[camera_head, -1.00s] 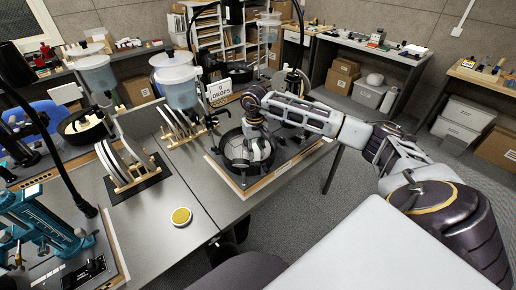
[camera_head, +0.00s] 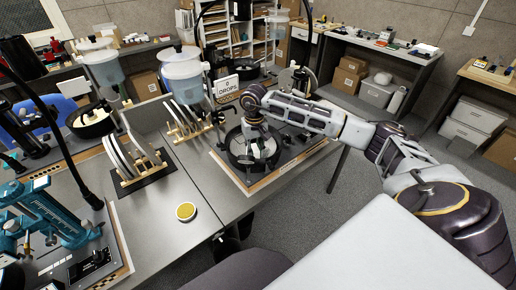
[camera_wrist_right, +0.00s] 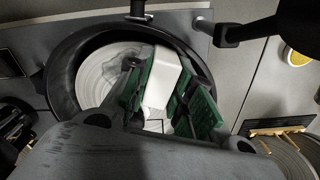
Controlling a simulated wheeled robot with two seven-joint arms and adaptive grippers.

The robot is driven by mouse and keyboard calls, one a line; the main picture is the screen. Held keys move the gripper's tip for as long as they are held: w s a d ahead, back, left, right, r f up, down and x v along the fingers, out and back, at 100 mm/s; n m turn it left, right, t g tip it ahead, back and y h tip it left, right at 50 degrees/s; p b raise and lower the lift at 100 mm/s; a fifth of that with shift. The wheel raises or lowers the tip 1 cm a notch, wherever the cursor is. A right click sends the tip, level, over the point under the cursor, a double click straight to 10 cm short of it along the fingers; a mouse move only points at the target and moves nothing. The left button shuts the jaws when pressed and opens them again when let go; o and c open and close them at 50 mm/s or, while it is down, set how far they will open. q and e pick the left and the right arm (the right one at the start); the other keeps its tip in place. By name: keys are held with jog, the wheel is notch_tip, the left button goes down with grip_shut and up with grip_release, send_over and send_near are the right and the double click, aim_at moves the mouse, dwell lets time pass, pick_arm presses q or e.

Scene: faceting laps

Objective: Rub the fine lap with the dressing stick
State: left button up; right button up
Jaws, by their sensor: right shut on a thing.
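My right gripper (camera_head: 261,147) is over the black round pan (camera_head: 231,160) of the machine at the middle. In the right wrist view its green-padded fingers (camera_wrist_right: 170,97) are shut on a white block-like dressing stick (camera_wrist_right: 161,78). Below lies a pale grey round lap (camera_wrist_right: 100,72) inside the black pan rim (camera_wrist_right: 61,80). The stick overlaps the lap in this view; I cannot tell whether its end touches the surface. Nothing legible marks the lap as fine. The fingers hide part of the lap. My left gripper is not in view.
A wooden rack of upright discs (camera_head: 122,158) stands left, with another rack (camera_head: 185,122) behind. A yellow round tin (camera_head: 186,211) lies on the bench. A DROPS sign (camera_head: 226,87) and a teal machine (camera_head: 48,215) stand nearby. The bench around the tin is clear.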

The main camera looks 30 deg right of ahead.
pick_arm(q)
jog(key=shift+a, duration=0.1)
pick_arm(e)
jog(key=shift+a+f, duration=0.1)
jog(key=shift+a, duration=0.25)
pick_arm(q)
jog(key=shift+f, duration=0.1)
pick_arm(e)
jog(key=shift+w, duration=0.1)
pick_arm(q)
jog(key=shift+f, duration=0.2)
pick_arm(e)
jog(key=shift+w, duration=0.5)
jog(key=shift+r, duration=0.2)
jog(key=shift+d+b, duration=0.45)
jog(key=shift+d, duration=0.1)
jog(key=shift+w+d+f+b, duration=0.15)
jog(key=shift+d+b, duration=0.25)
jog(key=shift+d, duration=0.6)
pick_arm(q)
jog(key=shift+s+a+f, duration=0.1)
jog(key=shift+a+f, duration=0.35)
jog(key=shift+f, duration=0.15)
